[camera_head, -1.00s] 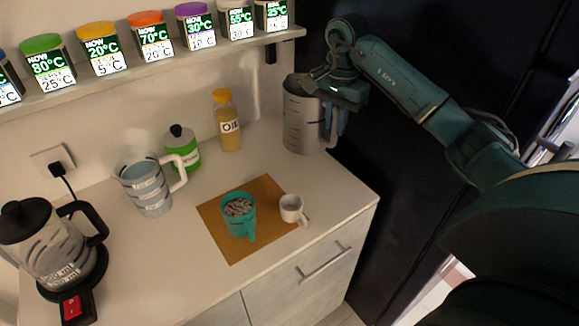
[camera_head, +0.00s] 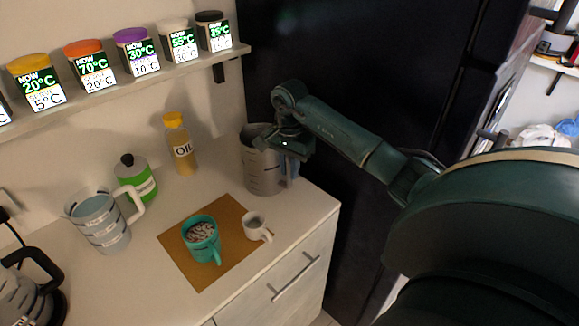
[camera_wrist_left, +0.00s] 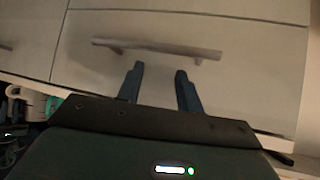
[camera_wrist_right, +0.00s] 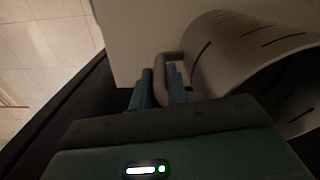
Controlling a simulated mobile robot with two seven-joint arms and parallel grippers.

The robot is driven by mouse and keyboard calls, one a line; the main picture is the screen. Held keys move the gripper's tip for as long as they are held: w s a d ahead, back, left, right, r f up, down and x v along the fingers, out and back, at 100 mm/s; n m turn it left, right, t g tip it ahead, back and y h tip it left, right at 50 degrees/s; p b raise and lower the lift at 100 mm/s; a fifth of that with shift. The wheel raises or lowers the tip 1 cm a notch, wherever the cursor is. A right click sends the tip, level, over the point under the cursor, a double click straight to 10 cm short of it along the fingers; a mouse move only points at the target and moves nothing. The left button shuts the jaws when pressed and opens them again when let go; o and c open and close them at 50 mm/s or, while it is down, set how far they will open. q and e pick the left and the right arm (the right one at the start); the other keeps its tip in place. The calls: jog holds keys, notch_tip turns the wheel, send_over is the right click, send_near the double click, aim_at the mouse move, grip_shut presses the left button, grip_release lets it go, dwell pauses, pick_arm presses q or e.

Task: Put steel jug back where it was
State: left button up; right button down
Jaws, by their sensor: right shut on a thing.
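The steel jug (camera_head: 262,165), a grey cylinder with dark marks, is upright at the back right corner of the counter, near the wall. Its base appears to be at the counter top, but I cannot tell whether it bears weight there. My right gripper (camera_head: 291,168) is at the jug's right side, shut on its handle. In the right wrist view the handle (camera_wrist_right: 168,62) is between the fingers of the right gripper (camera_wrist_right: 160,85), and the jug body (camera_wrist_right: 225,60) is to the right. My left gripper (camera_wrist_left: 160,72) is open and empty before a drawer front.
An oil bottle (camera_head: 181,148), a green-labelled jar (camera_head: 137,180) and a glass measuring jug (camera_head: 100,222) stand left of the jug. A teal mug (camera_head: 201,236) and white cup (camera_head: 255,226) are on the brown mat (camera_head: 180,262). The spice shelf (camera_head: 150,75) is above. A dark panel (camera_head: 345,70) is at right.

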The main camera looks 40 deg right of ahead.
jog(key=shift+f, duration=0.1)
jog(key=c, duration=1.4)
grip_release()
jog(key=shift+o, duration=0.2)
jog(key=shift+r, duration=0.65)
notch_tip(320, 180, up, 11)
jog(key=shift+r, duration=0.1)
jog(key=shift+s, duration=0.1)
